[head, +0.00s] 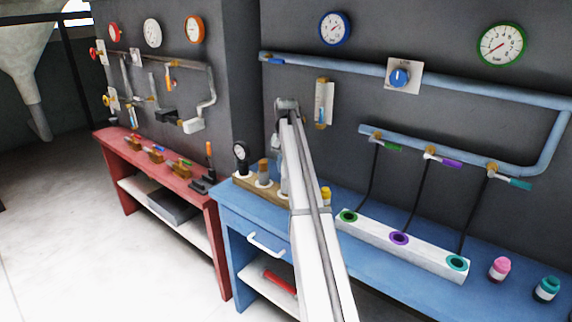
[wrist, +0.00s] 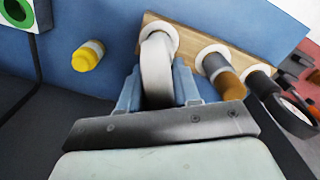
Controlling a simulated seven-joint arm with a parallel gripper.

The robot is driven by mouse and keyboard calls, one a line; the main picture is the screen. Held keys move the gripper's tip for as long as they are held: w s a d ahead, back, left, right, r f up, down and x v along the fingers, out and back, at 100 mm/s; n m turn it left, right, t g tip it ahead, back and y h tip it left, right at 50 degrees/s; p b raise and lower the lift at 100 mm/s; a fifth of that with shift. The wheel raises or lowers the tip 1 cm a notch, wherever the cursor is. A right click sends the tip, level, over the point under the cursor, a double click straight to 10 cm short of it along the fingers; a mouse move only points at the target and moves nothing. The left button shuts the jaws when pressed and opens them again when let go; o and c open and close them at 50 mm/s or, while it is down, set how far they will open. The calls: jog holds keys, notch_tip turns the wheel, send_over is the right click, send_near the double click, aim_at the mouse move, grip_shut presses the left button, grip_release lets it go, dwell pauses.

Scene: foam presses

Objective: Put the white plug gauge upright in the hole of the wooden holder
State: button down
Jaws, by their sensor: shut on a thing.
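The white plug gauge (wrist: 156,72) is between the blue-grey fingers of my gripper (wrist: 158,92) in the wrist view. My gripper is shut on it. The gauge's far end meets or overlaps a white-rimmed hole (wrist: 160,28) of the wooden holder (wrist: 187,47); I cannot tell how deep it sits. In the head view the holder (head: 243,181) stands on the blue bench, and my arm hides much of its right end. My gripper (head: 279,158) is partly hidden there, over that end.
The holder's other holes hold a brown-handled gauge (wrist: 220,74) and a black dial gauge (wrist: 288,108). A yellow-capped bottle (wrist: 87,56) stands beside the holder. A white block with coloured ports (head: 420,250) is to the right on the blue bench (head: 375,278).

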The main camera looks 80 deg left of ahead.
jog(key=shift+f, duration=0.2)
jog(key=c, duration=0.7)
grip_release()
notch_tip(320, 180, up, 14)
jog(key=shift+f, duration=0.1)
dwell(0.5)
